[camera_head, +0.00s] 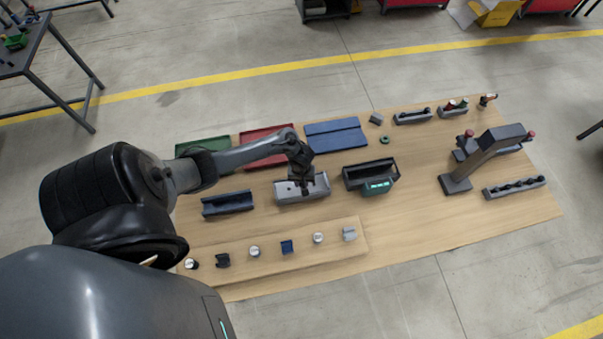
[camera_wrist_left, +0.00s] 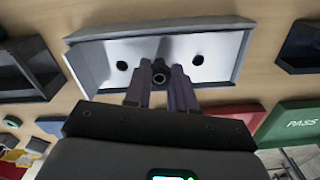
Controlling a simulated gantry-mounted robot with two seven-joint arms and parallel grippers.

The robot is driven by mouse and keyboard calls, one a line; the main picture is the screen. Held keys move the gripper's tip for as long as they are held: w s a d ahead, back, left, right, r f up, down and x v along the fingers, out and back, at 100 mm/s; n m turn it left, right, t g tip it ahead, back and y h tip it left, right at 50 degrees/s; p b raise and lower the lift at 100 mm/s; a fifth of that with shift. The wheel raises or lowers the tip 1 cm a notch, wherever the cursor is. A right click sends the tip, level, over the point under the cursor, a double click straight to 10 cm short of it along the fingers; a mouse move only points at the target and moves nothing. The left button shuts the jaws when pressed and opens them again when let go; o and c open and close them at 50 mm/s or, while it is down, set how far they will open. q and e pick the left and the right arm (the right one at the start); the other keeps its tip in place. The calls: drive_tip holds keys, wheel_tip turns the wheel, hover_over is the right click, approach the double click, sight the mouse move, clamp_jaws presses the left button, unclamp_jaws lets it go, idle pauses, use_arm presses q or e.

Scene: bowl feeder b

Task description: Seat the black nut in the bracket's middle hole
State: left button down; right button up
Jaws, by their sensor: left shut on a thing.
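The bracket (camera_head: 318,193) is a light grey, tray-like piece on the wooden table, near the middle in the head view. In the left wrist view the bracket (camera_wrist_left: 222,60) shows its pale face with one dark hole on each side. My left gripper (camera_head: 303,183) points down over the bracket. In the left wrist view my left gripper (camera_wrist_left: 161,80) is shut on the black nut (camera_wrist_left: 160,72), at the middle between the two side holes. The nut and fingers hide the middle hole, so I cannot tell whether the nut is in it. My right gripper is not in view.
Behind lie green, red and blue (camera_head: 336,134) panels. A front board (camera_head: 335,250) carries several small parts. A grey stand (camera_head: 480,160) rises at right.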

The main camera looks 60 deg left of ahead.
use_arm(q)
drive_tip(key=shift+f+b, duration=0.3)
drive_tip(key=shift+f, duration=0.5)
idle(0.5)
drive_tip(key=c, duration=0.9)
unclamp_jaws()
drive_tip(key=shift+o, duration=0.2)
wheel_tip(320, 180, up, 11)
drive_tip(key=p, duration=0.1)
drive_tip(key=shift+f, duration=0.1)
